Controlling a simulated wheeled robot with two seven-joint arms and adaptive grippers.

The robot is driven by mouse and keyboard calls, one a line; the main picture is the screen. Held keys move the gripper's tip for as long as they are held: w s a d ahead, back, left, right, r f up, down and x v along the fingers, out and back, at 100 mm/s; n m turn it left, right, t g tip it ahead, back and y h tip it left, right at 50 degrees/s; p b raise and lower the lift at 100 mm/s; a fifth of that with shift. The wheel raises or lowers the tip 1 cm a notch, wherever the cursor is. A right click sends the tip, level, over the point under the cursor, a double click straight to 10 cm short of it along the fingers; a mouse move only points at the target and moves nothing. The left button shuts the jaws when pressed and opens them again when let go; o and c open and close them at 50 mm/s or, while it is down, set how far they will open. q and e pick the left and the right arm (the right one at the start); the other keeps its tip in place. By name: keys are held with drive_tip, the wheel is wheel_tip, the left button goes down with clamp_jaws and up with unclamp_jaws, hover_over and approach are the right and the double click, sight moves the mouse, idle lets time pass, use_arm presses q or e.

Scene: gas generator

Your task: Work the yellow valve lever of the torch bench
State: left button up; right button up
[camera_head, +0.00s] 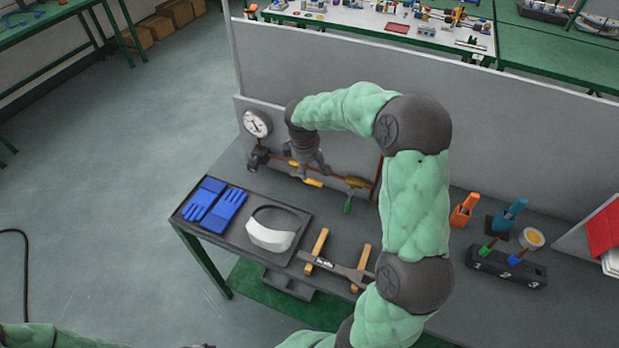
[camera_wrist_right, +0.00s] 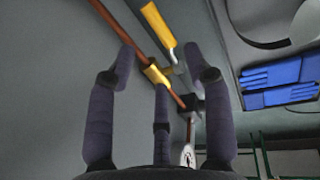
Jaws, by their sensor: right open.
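The yellow valve lever (camera_head: 313,183) sits on the copper pipe at the back of the grey torch bench (camera_head: 232,160). In the right wrist view the lever (camera_wrist_right: 158,24) shows at the top, just beyond the fingertips, with a yellow fitting (camera_wrist_right: 157,74) on the pipe below it. My right gripper (camera_head: 312,172) points down at the pipe beside the lever. Its fingers (camera_wrist_right: 161,58) are spread and empty, and I see no clear contact with the lever. My left gripper is out of the picture; only part of my left arm shows at the bottom left.
Blue gloves (camera_head: 216,203) and a white visor (camera_head: 270,236) lie on a dark tray. A numbered holder (camera_head: 506,267) stands at right. A grey panel closes the back.

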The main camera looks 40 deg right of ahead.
sight(310, 180)
drive_tip(key=f, duration=0.2)
drive_tip(key=d+f, duration=0.1)
drive_tip(key=f, duration=0.1)
drive_tip(key=f+b, duration=0.1)
drive_tip(key=f, duration=0.2)
drive_tip(key=shift+w+d, duration=0.15)
drive_tip(key=shift+w, duration=0.2)
drive_tip(key=shift+c, duration=0.3)
clamp_jaws()
